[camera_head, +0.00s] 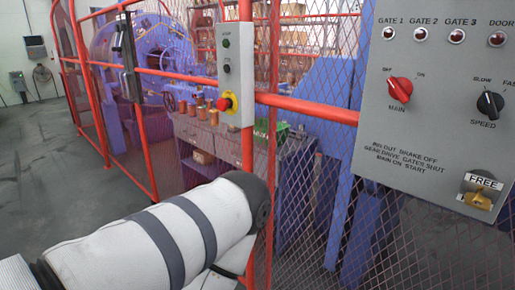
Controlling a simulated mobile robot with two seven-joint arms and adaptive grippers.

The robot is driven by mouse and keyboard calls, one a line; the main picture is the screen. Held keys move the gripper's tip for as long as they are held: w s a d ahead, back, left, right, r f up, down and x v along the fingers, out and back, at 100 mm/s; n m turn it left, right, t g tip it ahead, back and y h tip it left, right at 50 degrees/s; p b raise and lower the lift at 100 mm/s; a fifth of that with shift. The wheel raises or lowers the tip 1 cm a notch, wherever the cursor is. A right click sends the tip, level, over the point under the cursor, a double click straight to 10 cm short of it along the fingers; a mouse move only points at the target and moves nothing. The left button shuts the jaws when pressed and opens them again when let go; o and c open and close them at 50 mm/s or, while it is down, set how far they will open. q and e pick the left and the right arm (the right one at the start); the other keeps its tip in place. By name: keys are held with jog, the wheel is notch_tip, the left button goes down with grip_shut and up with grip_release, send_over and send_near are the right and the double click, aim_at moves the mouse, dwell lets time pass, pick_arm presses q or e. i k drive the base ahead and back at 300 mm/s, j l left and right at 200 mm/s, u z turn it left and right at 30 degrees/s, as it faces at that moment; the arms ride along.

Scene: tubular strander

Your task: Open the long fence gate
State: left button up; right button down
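A red-framed mesh fence (175,74) runs from the left toward the right in front of the machine. I cannot tell for sure which panel is the long gate; the panels in view look closed. A dark upright handle or latch piece (129,55) sits on the fence at the upper left. My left arm, white with dark bands, comes in from the lower left and ends at a dark joint close to a red post. Its gripper does not show. My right gripper is not in view either.
A grey control panel (430,140) with lamps, a red MAIN knob (400,89), a black SPEED knob (490,104) and a padlock (479,200) fills the right. A button box (233,75) hangs on the post. Floor (50,170) at left is clear.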

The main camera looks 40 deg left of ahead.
aim_at(127, 27)
jog(key=u, duration=1.7)
